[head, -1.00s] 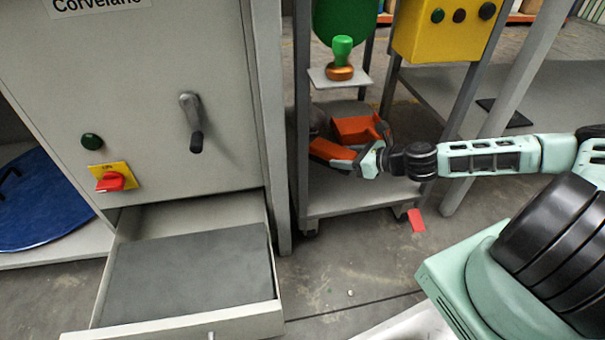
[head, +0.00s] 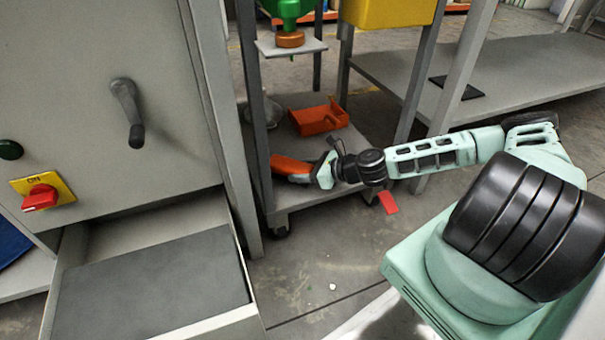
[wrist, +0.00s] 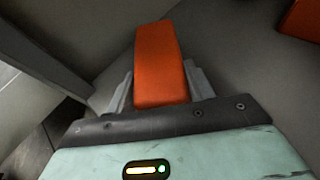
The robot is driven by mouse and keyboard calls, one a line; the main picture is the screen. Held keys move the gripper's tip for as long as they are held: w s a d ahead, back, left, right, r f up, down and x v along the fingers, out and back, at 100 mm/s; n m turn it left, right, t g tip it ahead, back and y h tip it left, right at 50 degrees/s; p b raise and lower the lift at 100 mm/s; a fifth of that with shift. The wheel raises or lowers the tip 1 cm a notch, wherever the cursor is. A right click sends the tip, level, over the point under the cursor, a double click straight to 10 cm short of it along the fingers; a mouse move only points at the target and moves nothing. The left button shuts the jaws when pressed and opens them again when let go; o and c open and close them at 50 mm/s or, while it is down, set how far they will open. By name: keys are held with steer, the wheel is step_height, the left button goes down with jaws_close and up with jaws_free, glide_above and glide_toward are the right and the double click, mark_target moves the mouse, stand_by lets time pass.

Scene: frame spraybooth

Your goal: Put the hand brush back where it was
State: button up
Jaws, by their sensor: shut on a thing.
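My gripper (head: 314,177) is shut on an orange piece, which I take to be the hand brush (head: 290,165). It is held at the front left of the cart's lower shelf, near the left post. In the wrist view the brush (wrist: 160,62) is a plain orange bar between my fingers, pointing away from the gripper. No bristles show. I cannot tell whether the brush touches the shelf.
An orange dustpan-like tray (head: 318,117) lies behind on the lower shelf (head: 345,145). Grey posts frame the cart. An open drawer (head: 150,275) juts out at left below a cabinet with a black lever (head: 127,112). A red card (head: 388,202) lies right of the cart.

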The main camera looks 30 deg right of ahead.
steer(key=shift+f, duration=0.1)
steer(key=o, duration=1.1)
steer(key=shift+s+d+r, duration=0.15)
steer(key=shift+s+r, duration=0.05)
steer(key=shift+r, duration=0.2)
steer(key=p+v, duration=0.5)
steer(key=v, duration=0.5)
steer(key=shift+r, duration=0.1)
steer(key=shift+s+d+r+p, duration=0.1)
steer(key=shift+s+d+p, duration=0.2)
steer(key=shift+s, duration=0.3)
